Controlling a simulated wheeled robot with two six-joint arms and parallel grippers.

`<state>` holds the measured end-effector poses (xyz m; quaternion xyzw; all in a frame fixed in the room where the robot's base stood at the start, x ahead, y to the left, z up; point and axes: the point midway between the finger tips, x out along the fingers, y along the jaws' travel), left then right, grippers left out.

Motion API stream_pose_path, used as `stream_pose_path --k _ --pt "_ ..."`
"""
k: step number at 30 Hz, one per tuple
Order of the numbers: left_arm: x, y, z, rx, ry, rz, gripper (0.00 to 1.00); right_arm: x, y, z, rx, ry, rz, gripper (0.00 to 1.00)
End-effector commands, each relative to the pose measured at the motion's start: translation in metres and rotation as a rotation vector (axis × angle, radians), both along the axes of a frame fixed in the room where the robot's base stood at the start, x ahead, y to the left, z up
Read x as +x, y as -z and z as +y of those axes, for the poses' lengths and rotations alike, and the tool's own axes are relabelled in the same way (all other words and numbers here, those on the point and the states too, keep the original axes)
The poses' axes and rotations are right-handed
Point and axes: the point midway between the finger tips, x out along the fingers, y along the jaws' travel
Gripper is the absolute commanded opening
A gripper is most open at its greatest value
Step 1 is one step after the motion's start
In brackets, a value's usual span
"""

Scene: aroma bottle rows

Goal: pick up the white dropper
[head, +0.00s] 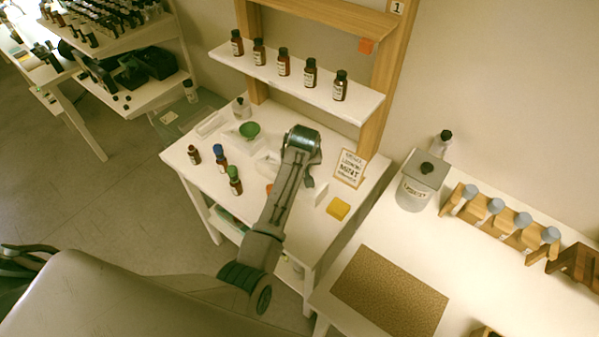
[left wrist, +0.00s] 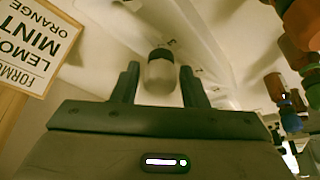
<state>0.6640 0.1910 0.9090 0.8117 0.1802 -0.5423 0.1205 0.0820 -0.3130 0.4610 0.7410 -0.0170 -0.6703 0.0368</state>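In the left wrist view a pale, rounded piece with a dark band, which looks like the white dropper (left wrist: 160,78), shows between the two fingers of my left gripper (left wrist: 159,83). The fingers are apart, with a gap on each side of it. How close it is in depth I cannot tell. I cannot make out the dropper there. My right gripper is not in view.
Left of the arm stand small brown bottles, one with a blue cap (head: 220,153) and one with a green cap (head: 235,182), and a green funnel (head: 249,130). A formula sign (head: 350,167) and a yellow block (head: 338,208) are right. Brown bottles line the shelf (head: 318,92) above.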

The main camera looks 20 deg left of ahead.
Motion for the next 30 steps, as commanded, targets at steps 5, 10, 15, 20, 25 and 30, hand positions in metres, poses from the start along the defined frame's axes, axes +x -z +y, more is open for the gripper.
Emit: stream_pose_path --k 5,10,15,20,25,30 --pt "0.000 0.000 0.000 0.000 0.000 0.000 0.21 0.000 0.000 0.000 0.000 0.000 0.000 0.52" --pt "0.000 0.000 0.000 0.000 0.000 0.000 0.21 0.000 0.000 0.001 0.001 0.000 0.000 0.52" --pt "0.001 -0.007 0.000 0.000 -0.001 -0.002 0.21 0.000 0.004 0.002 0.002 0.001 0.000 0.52" --pt "0.002 -0.033 -0.001 -0.001 -0.001 -0.007 0.21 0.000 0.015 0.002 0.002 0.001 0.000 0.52" --pt "0.002 -0.068 0.000 0.000 0.000 -0.005 0.21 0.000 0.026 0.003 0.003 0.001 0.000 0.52" --pt "0.001 -0.092 0.000 0.000 -0.001 -0.003 0.21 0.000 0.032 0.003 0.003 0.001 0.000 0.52"
